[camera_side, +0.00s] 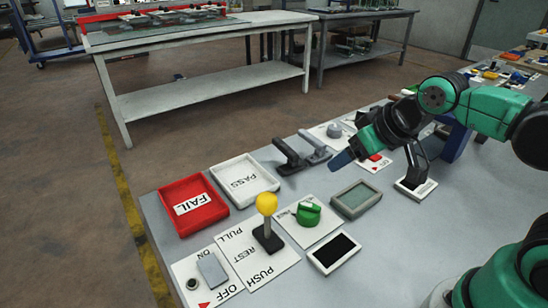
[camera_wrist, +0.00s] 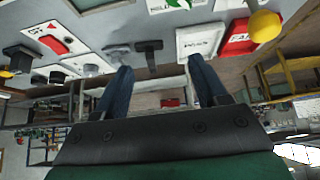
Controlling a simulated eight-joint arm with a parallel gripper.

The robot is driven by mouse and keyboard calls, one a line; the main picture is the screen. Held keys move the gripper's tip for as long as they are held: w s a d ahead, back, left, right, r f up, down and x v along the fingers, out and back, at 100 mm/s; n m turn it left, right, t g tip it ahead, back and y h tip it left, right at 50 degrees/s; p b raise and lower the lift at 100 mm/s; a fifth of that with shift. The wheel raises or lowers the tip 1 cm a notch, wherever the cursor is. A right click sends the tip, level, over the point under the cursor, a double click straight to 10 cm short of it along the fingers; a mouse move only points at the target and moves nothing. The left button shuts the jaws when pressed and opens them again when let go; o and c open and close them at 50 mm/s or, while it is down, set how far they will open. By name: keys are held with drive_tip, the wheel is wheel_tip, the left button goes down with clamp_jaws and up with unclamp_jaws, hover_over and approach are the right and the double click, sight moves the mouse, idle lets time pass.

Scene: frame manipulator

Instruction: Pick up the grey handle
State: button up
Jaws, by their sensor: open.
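The grey handle (camera_side: 316,148) stands on the table beside a darker, near-black handle (camera_side: 290,155). In the wrist view the grey handle (camera_wrist: 118,50) shows small, just beyond the left finger, and the dark handle (camera_wrist: 149,46) lies between the fingers in the picture. My gripper (camera_side: 345,158) is open, with blue fingers, to the right of the grey handle in the side view. In the wrist view, nothing is between the fingers of my gripper (camera_wrist: 158,66). I cannot tell its exact height above the table.
A white PASS tray (camera_side: 222,189) and red FAIL tray (camera_side: 172,218) stand left of the handles. A grey knob (camera_side: 334,130), red button (camera_side: 375,157) and black lever (camera_side: 415,172) are close by. A yellow-topped lever (camera_side: 267,203) and green knob (camera_side: 308,213) stand nearer the front.

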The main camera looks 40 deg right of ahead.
drive_tip(key=w+d+r+g, duration=0.1)
drive_tip(key=w+d+r, duration=0.15)
drive_tip(key=w, duration=0.35)
drive_tip(key=g, duration=0.4)
hover_over(312, 137)
drive_tip(key=s, duration=0.1)
drive_tip(key=shift+m, duration=0.4)
wheel_tip(312, 137, down, 9)
drive_tip(key=shift+a+r, duration=0.1)
drive_tip(key=shift+a, duration=0.05)
drive_tip(key=shift+w+f, duration=0.1)
drive_tip(key=shift+f, duration=0.6)
drive_tip(key=f, duration=0.5)
drive_tip(key=shift+w, duration=0.35)
clamp_jaws()
